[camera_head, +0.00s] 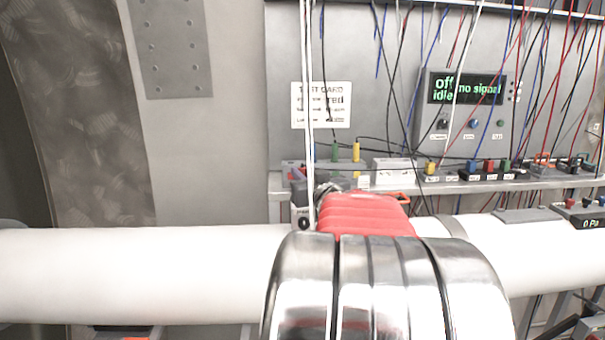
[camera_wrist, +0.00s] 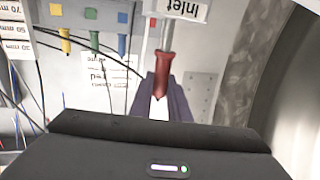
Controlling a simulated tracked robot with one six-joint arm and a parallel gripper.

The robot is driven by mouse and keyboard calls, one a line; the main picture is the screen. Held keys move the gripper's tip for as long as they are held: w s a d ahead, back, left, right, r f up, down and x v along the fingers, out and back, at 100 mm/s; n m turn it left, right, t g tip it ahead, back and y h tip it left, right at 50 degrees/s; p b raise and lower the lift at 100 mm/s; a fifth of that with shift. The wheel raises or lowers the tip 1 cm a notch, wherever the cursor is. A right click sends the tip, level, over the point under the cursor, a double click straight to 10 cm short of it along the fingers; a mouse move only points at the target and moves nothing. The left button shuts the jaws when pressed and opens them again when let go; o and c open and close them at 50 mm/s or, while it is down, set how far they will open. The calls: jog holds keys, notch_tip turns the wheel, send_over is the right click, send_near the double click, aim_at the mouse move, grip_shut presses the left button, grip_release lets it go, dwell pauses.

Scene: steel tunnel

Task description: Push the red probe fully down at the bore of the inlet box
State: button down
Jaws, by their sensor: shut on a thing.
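In the wrist view, which is upside down, the red probe (camera_wrist: 164,72) stands between the dark jaws of my gripper (camera_wrist: 161,97). The gripper is shut on its red handle. A thin shaft runs from the handle toward the white inlet box (camera_wrist: 186,8), labelled "Inlet", at the top edge. The bore is not clear, so I cannot tell how deep the tip sits.
Yellow (camera_wrist: 65,40), green (camera_wrist: 94,41) and blue (camera_wrist: 122,42) probes stand beside the inlet box on the shelf. A test card (camera_head: 321,104) and a display reading "off idle, no signal" (camera_head: 466,90) are on the back panel. Loose wires hang in front. A white pipe (camera_head: 130,270) crosses the foreground.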

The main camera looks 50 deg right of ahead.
jog(key=shift+f, duration=1.3)
jog(key=c, duration=1.6)
grip_release()
jog(key=v, duration=1.3)
jog(key=shift+s+a+f, duration=0.1)
jog(key=shift+s+a, duration=0.1)
jog(key=shift+s, duration=0.15)
jog(key=shift+w+f, duration=0.1)
